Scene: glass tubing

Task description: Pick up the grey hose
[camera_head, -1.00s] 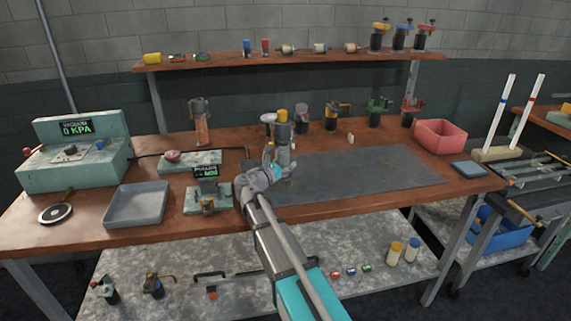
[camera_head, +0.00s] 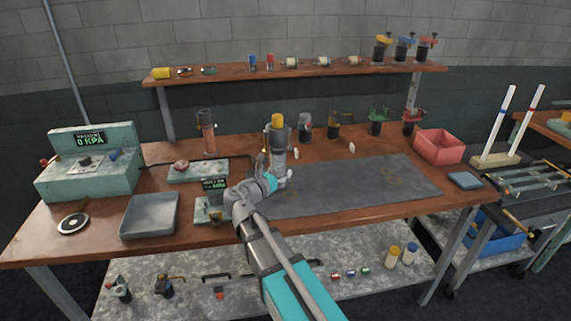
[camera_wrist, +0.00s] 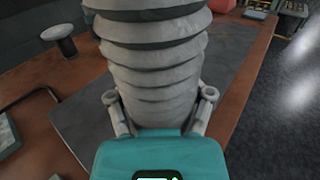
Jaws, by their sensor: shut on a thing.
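The grey hose (camera_head: 279,150) is a ribbed upright cylinder with a yellow top showing above it, near the middle of the bench. My gripper (camera_head: 272,181) is at its lower part. In the wrist view the ribbed grey hose (camera_wrist: 155,62) fills the upper middle. The fingers of my gripper (camera_wrist: 159,108) stand on both sides of it, shut on it. Its lower end is hidden behind my gripper. I cannot tell whether it is clear of the bench.
A dark mat (camera_head: 350,187) lies right of the hose. A grey tray (camera_head: 150,216) and a gauge unit (camera_head: 214,206) stand left. Several fittings line the back, below a shelf (camera_head: 300,77). A red bin (camera_head: 439,146) is at the right.

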